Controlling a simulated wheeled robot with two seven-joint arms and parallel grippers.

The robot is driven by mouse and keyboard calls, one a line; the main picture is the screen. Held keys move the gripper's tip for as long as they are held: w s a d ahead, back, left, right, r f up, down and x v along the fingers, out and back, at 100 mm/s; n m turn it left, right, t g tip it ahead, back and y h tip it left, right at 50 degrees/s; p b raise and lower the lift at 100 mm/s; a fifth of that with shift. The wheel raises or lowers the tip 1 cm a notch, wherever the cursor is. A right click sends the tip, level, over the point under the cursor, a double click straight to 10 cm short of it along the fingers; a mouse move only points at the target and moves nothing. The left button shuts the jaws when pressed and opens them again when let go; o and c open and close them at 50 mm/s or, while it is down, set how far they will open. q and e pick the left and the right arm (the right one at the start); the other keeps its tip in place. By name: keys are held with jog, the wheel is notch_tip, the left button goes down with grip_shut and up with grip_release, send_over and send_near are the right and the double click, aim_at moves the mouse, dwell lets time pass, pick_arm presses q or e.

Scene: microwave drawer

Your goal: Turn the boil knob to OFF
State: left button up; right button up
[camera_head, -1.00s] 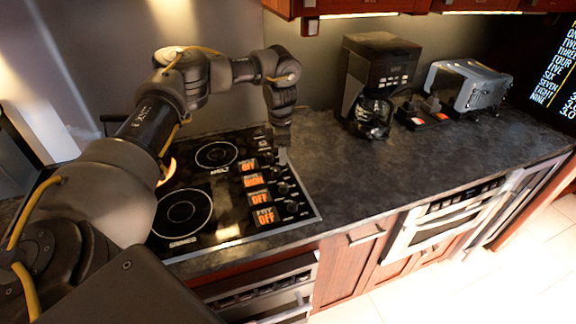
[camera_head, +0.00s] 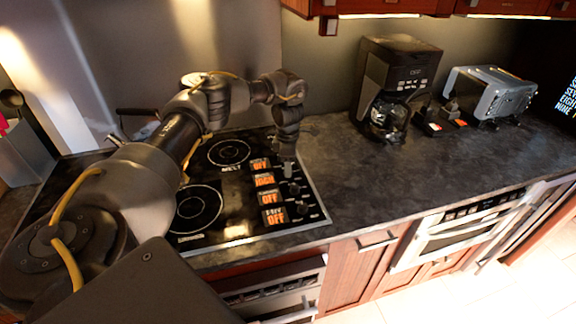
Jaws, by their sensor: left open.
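The black cooktop (camera_head: 245,226) has a column of dark knobs along its right side, each with an orange-lit label to its left. The second label from the back (camera_head: 264,181) shows a word other than OFF, too small to read surely. The other labels read OFF. A dark knob (camera_head: 294,188) stands beside that second label. My left gripper (camera_head: 289,174) points down over the rear knobs, is open, and partly hides them. Whether its fingers touch or straddle a knob cannot be told. My right gripper is not in view.
A coffee maker (camera_head: 392,85) and a toaster (camera_head: 488,92) stand at the back of the dark counter (camera_head: 365,180). The counter right of the cooktop is clear. Wooden cabinets (camera_head: 350,272) lie below, and upper cabinets (camera_head: 400,6) hang above.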

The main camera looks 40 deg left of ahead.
pick_arm(q)
jog(key=shift+f, duration=0.55)
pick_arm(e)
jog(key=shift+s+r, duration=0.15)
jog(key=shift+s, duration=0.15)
pick_arm(q)
jog(key=c, duration=1)
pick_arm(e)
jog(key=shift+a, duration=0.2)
